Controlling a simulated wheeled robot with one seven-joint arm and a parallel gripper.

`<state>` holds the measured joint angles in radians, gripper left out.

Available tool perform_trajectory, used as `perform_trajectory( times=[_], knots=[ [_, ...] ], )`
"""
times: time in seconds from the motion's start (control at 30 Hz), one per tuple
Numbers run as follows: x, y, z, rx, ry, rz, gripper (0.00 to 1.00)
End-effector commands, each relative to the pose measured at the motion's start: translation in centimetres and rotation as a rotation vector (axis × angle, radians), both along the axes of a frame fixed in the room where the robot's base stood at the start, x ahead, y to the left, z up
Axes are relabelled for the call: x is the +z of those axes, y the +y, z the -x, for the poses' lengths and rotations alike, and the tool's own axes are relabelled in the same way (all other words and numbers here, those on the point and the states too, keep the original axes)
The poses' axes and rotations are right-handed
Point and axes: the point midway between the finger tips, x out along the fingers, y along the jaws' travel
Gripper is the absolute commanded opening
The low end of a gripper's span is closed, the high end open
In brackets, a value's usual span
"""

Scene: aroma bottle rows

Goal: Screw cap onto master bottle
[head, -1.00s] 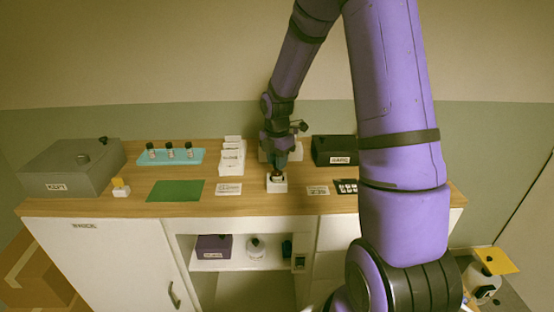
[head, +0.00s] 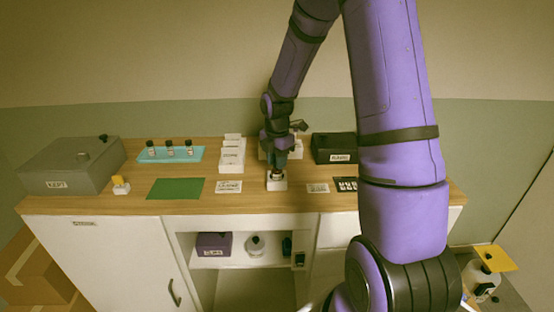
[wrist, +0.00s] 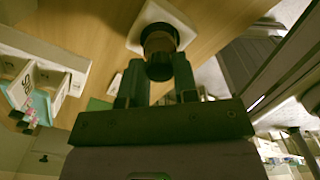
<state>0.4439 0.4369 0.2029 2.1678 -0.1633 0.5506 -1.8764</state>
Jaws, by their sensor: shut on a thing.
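The white square holder (head: 277,185) stands near the front of the wooden counter, under my gripper (head: 277,172). It also shows at the top of the wrist view (wrist: 181,21). The master bottle, brown and dark (wrist: 159,40), sits in the holder. My gripper (wrist: 157,82) points down with its two fingers on either side of a dark round cap (wrist: 160,69) at the bottle's top. It is shut on this cap. The cap and bottle look in line, but I cannot tell how far the threads engage.
A teal tray (head: 148,158) with several small bottles and a grey box (head: 70,170) stand at left. A green mat (head: 175,189) lies in front of the tray. White racks (head: 232,157) and a black box (head: 333,150) flank my gripper.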

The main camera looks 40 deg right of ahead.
Motion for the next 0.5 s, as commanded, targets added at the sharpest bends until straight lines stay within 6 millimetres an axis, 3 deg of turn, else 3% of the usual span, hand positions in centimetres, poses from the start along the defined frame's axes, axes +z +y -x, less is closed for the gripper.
perform_trajectory(
  times=[0.33, 0.37, 0.47, 0.5],
  knots=[
    [-0.04, 0.01, 0.03, 0.000, 0.001, -0.001, 0.06],
    [-0.04, 0.01, 0.03, 0.000, 0.001, -0.001, 0.35],
    [-0.04, 0.01, 0.03, 0.000, 0.001, 0.000, 0.57],
    [-0.03, 0.02, 0.02, 0.000, 0.001, 0.000, 0.57]
  ],
)
